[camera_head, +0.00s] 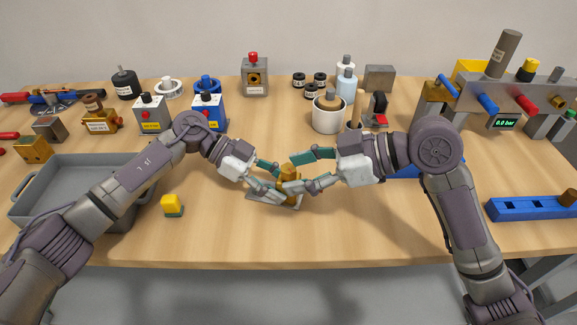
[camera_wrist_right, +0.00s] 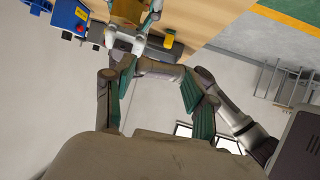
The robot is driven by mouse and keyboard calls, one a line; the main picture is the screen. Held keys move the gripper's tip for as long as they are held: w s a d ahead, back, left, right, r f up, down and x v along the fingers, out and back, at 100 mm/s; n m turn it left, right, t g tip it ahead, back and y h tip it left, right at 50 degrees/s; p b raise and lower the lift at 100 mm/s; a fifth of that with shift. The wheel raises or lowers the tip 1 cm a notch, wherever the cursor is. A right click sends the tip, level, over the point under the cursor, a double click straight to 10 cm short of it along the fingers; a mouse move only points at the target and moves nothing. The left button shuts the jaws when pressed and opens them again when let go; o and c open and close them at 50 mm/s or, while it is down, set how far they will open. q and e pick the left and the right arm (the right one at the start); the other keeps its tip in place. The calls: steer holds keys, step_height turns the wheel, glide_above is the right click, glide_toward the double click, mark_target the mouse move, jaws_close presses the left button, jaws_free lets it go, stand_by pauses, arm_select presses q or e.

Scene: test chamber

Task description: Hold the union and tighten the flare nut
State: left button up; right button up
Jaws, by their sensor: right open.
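In the right wrist view, the right gripper's teal-padded fingers (camera_wrist_right: 155,97) are spread apart.
A grey tray (camera_head: 40,215) lies at the left, and a yellow-and-green block (camera_head: 172,205) sits near the front. A white cup (camera_head: 327,118) stands behind the grippers. A blue rack (camera_head: 530,207) and a gauge bench (camera_head: 505,95) are at the right. The front middle is clear.

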mark_target(290, 168)
steer(key=w+d+m+t, duration=0.1)
steer(key=d+m+t, duration=0.2)
steer(key=d, duration=0.5)
steer(key=x, duration=1.2)
steer(key=shift+w+f, duration=0.1)
steer(key=shift+f, duration=0.2)
jaws_close()
